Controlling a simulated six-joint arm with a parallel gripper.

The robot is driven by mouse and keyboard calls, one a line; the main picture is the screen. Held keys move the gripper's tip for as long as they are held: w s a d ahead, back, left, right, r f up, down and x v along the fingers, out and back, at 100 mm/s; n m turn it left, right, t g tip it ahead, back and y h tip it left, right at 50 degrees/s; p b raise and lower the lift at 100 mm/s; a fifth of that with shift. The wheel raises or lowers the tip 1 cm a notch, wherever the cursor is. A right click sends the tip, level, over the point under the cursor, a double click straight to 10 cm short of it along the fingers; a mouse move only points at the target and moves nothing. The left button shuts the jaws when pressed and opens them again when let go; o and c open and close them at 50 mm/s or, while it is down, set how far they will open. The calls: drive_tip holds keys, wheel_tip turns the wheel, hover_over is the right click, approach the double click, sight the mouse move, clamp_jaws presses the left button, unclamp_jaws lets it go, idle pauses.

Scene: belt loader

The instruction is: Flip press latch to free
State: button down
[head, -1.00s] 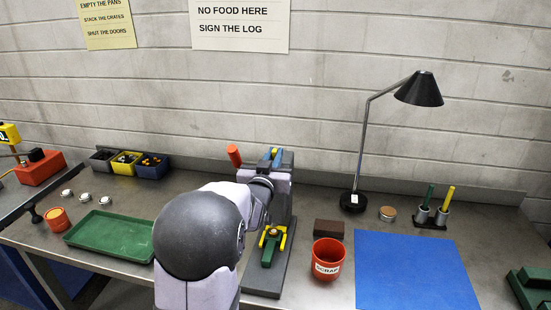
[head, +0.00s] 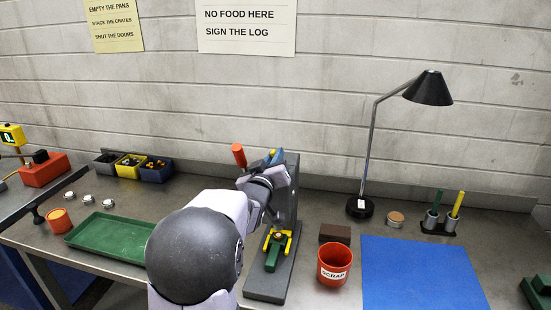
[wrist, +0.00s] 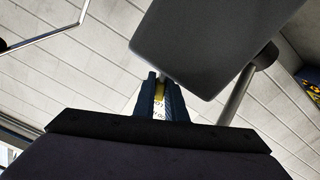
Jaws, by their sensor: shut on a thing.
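The press (head: 288,215) stands upright on a grey base in the middle of the bench, with an orange-knobbed lever (head: 239,155) at its upper left. Its yellow latch (head: 272,153) shows as a small piece at the top of the press, and it also shows in the wrist view (wrist: 160,88). My gripper (head: 275,157) is at the top of the press with its blue fingers shut on the latch. In the wrist view my gripper (wrist: 163,100) has the yellow piece between its fingers. The latch's lower part is hidden by my wrist.
A green nest with yellow prongs (head: 276,247) sits on the press base. A red scrap cup (head: 335,265) and brown block (head: 335,233) stand to the right, beside a blue mat (head: 420,272). A green tray (head: 108,236) lies left; a lamp (head: 370,150) stands behind.

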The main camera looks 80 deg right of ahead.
drive_tip(key=c, duration=1.8)
unclamp_jaws()
drive_tip(key=shift+a, duration=0.1)
drive_tip(key=shift+a+b, duration=1.5)
drive_tip(key=shift+a, duration=2.1)
